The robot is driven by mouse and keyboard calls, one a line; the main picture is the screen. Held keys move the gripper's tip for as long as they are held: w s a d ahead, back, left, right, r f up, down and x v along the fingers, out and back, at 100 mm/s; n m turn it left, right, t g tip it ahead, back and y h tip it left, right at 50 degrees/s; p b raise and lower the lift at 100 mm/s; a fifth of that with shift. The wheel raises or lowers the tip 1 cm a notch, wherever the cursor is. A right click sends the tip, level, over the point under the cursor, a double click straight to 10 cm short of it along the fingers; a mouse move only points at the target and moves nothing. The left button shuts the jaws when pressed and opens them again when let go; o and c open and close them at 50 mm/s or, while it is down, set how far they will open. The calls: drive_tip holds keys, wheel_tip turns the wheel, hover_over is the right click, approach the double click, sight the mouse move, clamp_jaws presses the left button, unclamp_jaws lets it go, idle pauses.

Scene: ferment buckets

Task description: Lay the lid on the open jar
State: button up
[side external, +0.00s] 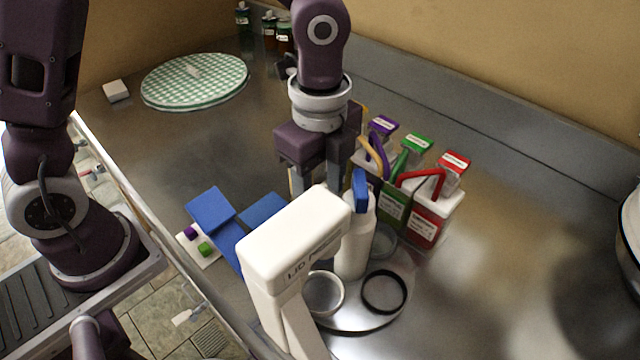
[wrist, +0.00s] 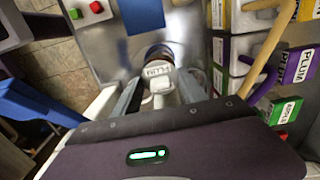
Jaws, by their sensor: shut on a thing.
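My gripper (side external: 314,182) points down behind the white block lettered "LID", which hides its fingertips in the side view. I cannot tell whether lid and rim touch. The jar under the gripper is hidden in the side view.
The white "LID" block (side external: 295,235) stands in front of my gripper. Right of it are a white bottle (side external: 355,235) with a blue top and a round metal tray (side external: 350,323) with rings. Coloured handled buckets, including a red one (side external: 428,226), stand close right. Blue panels (side external: 211,209) lie left.

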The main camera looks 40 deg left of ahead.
drive_tip(key=o, duration=1.4)
drive_tip(key=o, duration=0.5)
drive_tip(key=shift+r, duration=4.05)
